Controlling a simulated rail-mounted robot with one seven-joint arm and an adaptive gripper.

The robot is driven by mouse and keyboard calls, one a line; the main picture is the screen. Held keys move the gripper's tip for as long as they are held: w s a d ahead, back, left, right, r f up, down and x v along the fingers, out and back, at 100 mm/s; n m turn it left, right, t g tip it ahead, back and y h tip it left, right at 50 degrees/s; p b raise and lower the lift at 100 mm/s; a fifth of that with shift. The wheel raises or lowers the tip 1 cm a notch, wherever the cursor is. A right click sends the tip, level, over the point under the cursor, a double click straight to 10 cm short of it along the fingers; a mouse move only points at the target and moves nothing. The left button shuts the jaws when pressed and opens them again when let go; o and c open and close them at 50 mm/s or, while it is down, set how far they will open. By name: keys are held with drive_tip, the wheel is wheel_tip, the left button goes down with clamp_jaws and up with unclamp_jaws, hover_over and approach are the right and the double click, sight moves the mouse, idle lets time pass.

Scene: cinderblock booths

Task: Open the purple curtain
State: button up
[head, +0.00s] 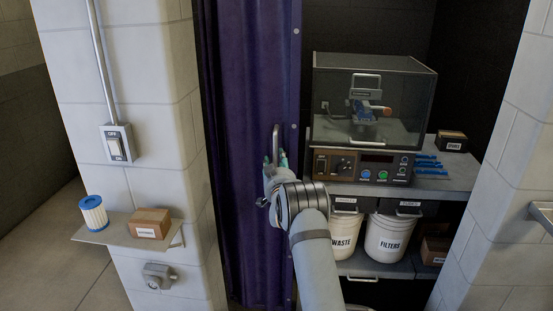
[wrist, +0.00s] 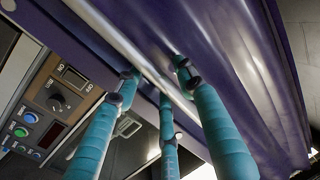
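The purple curtain (head: 240,100) hangs at the left side of the booth opening, in folds, with a stiff right edge. The opening to its right is uncovered. A metal handle (head: 276,138) stands upright near that edge. My gripper (head: 277,163) is at the handle's lower part. In the wrist view, the handle (wrist: 125,45) crosses diagonally between my teal fingers (wrist: 160,82), with the curtain (wrist: 230,60) behind. Two fingers are on one side of the bar and one on the other. The fingertips are apart, with gaps beside the bar.
Right of the curtain, a shelf (head: 455,178) holds a glass-fronted machine (head: 335,115) with a control panel. Waste (head: 345,235) and filters (head: 390,238) bins stand below. At left, a wall ledge (head: 105,232) holds a filter cartridge (head: 94,214) and a small box (head: 150,222).

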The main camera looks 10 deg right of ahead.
drive_tip(key=shift+w, duration=0.1)
drive_tip(key=shift+c, duration=0.9)
drive_tip(key=c, duration=0.7)
clamp_jaws()
drive_tip(key=shift+a, duration=0.1)
